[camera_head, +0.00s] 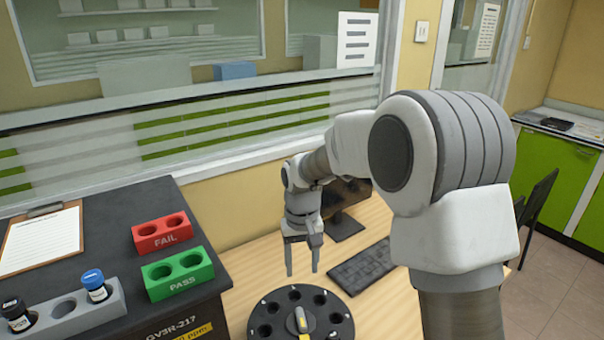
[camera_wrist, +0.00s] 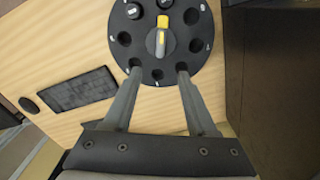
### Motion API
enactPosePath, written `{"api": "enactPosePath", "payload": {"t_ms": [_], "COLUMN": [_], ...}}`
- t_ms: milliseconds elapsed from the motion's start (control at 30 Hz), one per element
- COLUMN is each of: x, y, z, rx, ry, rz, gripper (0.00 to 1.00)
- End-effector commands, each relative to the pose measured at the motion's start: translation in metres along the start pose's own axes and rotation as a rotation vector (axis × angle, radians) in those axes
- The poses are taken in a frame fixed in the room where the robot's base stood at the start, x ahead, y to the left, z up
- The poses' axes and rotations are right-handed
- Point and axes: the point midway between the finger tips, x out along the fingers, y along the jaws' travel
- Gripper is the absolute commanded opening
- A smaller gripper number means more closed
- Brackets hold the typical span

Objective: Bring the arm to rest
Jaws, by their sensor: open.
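My gripper (camera_head: 302,270) hangs with its fingers pointing down over the wooden desk, just behind the black round carousel in the head view. Its two fingers are apart with nothing between them. In the wrist view my gripper (camera_wrist: 154,72) shows both fingertips overlapping the near edge of the carousel (camera_wrist: 196,72); I cannot tell the height between them. My arm is stretched forward from the right side of the head view and bends down at the wrist.
The carousel (camera_head: 272,331) has several holes and a yellow-grey handle. A keyboard (camera_head: 362,265) and a monitor (camera_head: 343,226) are close by. On the dark counter stand a red FAIL block (camera_head: 162,234), a green PASS block (camera_head: 178,274), a grey rack (camera_head: 75,314) with two vials and a clipboard (camera_head: 42,238).

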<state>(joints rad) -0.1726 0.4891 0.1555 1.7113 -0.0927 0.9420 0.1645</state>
Motion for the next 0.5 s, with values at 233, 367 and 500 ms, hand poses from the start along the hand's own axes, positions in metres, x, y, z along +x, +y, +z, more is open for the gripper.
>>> {"api": "enactPosePath", "payload": {"t_ms": [233,367,500], "x": [-0.06,-0.092,-0.12], "y": [0.027,0.042,0.057], "z": [0.034,0.063,0.097], "rx": [0.03,0.05,0.075], "ry": [0.086,0.14,0.197], "rz": [0.018,0.029,0.038], "gripper": [0.57,0.57,0.57]}}
